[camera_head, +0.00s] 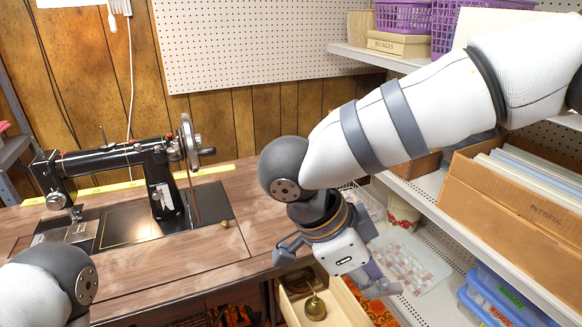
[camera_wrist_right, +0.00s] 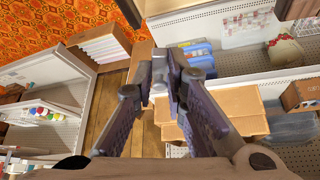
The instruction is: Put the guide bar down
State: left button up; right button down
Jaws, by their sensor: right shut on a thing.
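The sewing machine (camera_head: 120,165) stands on the wooden table (camera_head: 255,205) at the left of the head view. My right gripper (camera_head: 335,262) hangs over the table's right end and the open drawer (camera_head: 345,305). In the right wrist view its fingers (camera_wrist_right: 168,72) come together at their tips. A small light grey piece, which I take for the guide bar (camera_wrist_right: 159,76), shows between them; its full shape is hidden. My left gripper is outside the head view; only part of my left arm shows at the bottom left.
A round brass object (camera_head: 315,307) sits in the drawer. A small brass knob (camera_head: 224,224) is on the tabletop. A shelf unit with a cardboard box of patterns (camera_head: 510,205) and blue ribbon boxes (camera_head: 500,300) stands at the right. The tabletop's front right is mostly clear.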

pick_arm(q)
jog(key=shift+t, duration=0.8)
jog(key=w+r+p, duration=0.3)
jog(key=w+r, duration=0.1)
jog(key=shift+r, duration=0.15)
pick_arm(e)
jog(key=s+d+r+n+t+y, duration=0.1)
jog(key=d+r+n+t+y, duration=0.1)
jog(key=r+n, duration=0.4)
jog(key=s+d+r+n+t+y, duration=0.1)
jog(key=d+r+n+t+y, duration=0.1)
jog(key=r+n, duration=0.3)
jog(key=n+t, duration=0.1)
jog(key=n, duration=0.2)
jog(key=shift+d+r+t, duration=0.3)
jog(key=shift+r, duration=0.1)
jog(key=shift+r, duration=0.1)
